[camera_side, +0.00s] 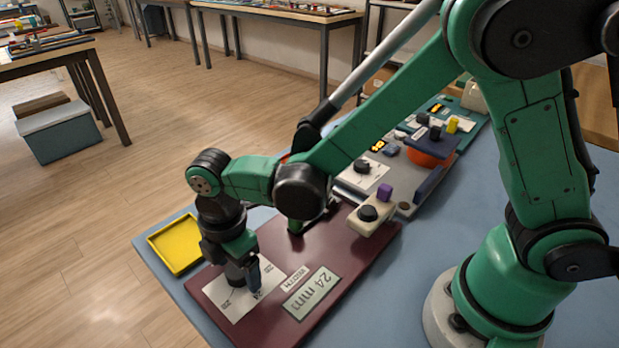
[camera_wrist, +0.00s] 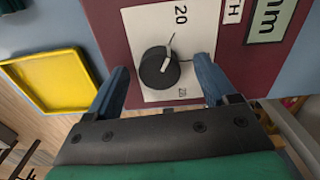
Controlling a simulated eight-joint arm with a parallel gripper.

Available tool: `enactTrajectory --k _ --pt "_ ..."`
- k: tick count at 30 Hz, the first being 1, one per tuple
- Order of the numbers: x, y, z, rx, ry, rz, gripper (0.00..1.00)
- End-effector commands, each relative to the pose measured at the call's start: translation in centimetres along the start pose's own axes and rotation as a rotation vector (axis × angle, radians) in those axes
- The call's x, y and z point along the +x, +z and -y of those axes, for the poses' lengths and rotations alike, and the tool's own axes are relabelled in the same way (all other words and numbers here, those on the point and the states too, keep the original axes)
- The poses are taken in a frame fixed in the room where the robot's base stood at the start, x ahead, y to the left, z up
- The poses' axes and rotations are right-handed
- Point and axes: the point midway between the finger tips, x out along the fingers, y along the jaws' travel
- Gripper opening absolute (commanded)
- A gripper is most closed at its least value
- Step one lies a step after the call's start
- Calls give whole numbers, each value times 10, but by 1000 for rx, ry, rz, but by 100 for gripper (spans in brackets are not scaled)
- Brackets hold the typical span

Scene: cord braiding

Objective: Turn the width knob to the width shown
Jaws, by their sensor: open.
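The width knob is a round black knob with a pale pointer bar (camera_wrist: 158,68), on a white scale card (camera_wrist: 190,28) on a dark red board. The wrist view shows a 20 beyond the knob; the other figures are hard to read. The bar lies toward the side with the 20, but I cannot tell its exact reading. A sign (camera_side: 312,292) reads "24 mm", beside a "WIDTH" label (camera_side: 294,278). My gripper (camera_wrist: 162,66) is open, with its blue fingers on either side of the knob in the wrist view. Contact is not clear; the side view partly hides the knob.
A yellow tray (camera_side: 176,245) lies left of the dark red board (camera_side: 345,255). A cream block with a black knob (camera_side: 369,214) stands at the board's far right. Grey and green panels with more knobs lie behind.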

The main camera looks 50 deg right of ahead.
Motion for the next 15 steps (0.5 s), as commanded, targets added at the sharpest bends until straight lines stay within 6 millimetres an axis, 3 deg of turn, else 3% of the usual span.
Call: enactTrajectory --k 3,11,15 --pt "0 0 0 0 0 0 75" --pt "0 0 0 1 0 0 1" --pt "0 0 0 3 0 0 0"
